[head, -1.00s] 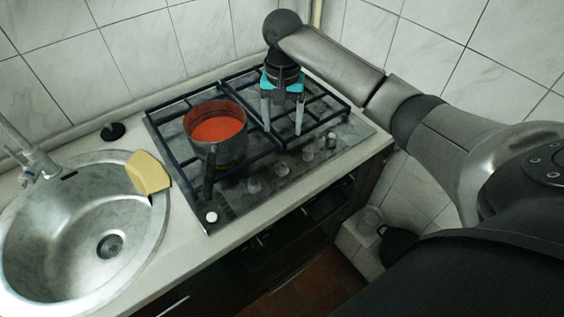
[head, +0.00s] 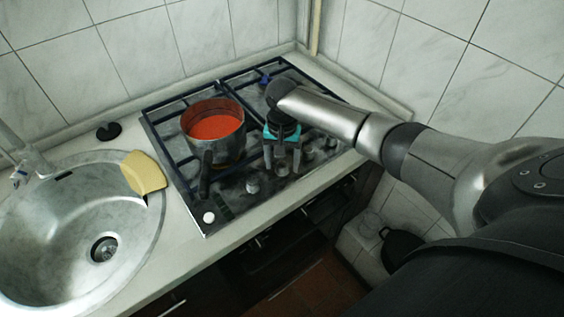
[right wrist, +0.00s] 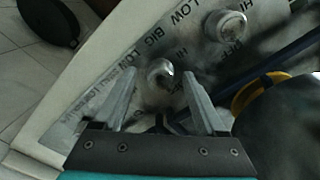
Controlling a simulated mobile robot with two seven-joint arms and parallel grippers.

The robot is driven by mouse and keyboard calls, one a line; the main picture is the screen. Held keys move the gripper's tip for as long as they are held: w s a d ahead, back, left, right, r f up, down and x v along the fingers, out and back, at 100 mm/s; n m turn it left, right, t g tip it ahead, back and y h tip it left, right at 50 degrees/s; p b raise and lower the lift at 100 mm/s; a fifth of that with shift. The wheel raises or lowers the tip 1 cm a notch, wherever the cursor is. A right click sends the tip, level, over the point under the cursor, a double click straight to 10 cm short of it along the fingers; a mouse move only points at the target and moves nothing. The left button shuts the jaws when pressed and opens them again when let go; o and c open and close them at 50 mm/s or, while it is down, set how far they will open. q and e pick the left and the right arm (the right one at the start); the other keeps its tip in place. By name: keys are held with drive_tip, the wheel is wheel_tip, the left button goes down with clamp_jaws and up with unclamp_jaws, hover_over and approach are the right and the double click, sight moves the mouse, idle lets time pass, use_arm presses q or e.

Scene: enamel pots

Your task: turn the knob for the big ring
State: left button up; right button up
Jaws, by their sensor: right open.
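My right gripper (head: 282,170) is open and points down at the front knob row of the hob. In the right wrist view the gripper (right wrist: 160,65) has a round metallic knob (right wrist: 161,73) between its fingertips, with a gap on both sides. The word BIG is printed close to this knob, with LOW and HI around it. In the head view the fingers partly hide that knob. Another knob (right wrist: 224,27) shows farther off. To the gripper's left in the head view stands a knob (head: 252,186), and to its right another (head: 307,154). My left gripper is not in view.
A pot (head: 228,150) with red contents stands on the left of the hob, its handle reaching forward beside the knobs. A sink (head: 150,215) with a yellow cloth or sponge (head: 144,172) lies left. A dark pot (head: 400,243) stands low at the right.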

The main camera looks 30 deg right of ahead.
clamp_jaws()
idle(0.6)
